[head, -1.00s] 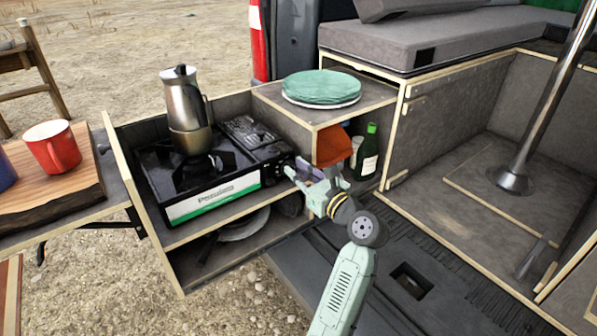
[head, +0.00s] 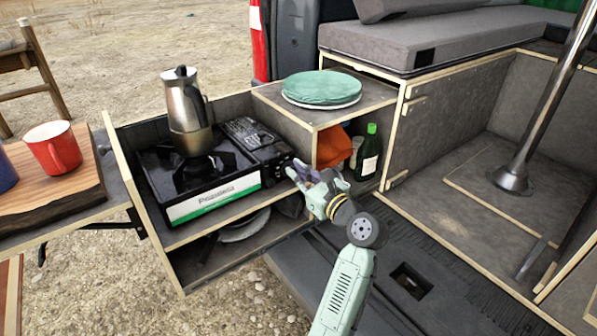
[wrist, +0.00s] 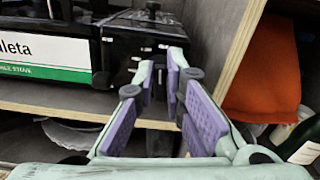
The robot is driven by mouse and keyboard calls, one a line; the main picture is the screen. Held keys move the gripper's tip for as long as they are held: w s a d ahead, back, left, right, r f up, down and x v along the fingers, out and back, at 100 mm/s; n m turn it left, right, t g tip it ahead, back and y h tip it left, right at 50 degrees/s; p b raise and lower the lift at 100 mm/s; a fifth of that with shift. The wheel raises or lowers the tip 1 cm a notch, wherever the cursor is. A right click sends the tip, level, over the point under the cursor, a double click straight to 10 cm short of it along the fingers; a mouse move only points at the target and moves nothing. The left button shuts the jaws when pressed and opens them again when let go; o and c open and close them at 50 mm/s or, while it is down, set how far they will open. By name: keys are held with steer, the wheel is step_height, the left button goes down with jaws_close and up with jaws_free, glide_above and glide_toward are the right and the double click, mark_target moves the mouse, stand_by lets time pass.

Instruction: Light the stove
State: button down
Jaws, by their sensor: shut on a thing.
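The portable gas stove (head: 213,198) sits in the pulled-out drawer, black with a white and green front label. A metal coffee pot (head: 188,110) stands upright on its burner, and I see no flame under it. My gripper (head: 297,170) is at the stove's right front corner, shut on the stove's knob. In the wrist view, the purple-padded fingers of my gripper (wrist: 161,72) reach to the stove's black control panel (wrist: 140,50). The knob is mostly hidden between the fingertips.
A shelf (head: 322,115) with stacked green plates (head: 322,88) stands right of the stove. An orange cloth (head: 331,147) and a green bottle (head: 368,153) sit in its cubby. A red mug (head: 53,147) is on a board at left. Pans lie on the level below the stove.

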steer(key=n+b, duration=0.3)
steer(key=n, duration=0.4)
steer(key=f+n+b, duration=0.1)
steer(key=n+b, duration=0.2)
steer(key=n, duration=0.5)
steer(key=a+f+n+b, duration=0.1)
steer(key=n+b, duration=0.2)
steer(key=n, duration=0.4)
steer(key=shift+s+f+n, duration=0.15)
steer(key=shift+s+n, duration=0.15)
steer(key=shift+s, duration=0.05)
steer(key=c, duration=1.7)
jaws_free()
steer(key=shift+d, duration=0.1)
steer(key=shift+o, duration=0.2)
steer(key=v, duration=1.2)
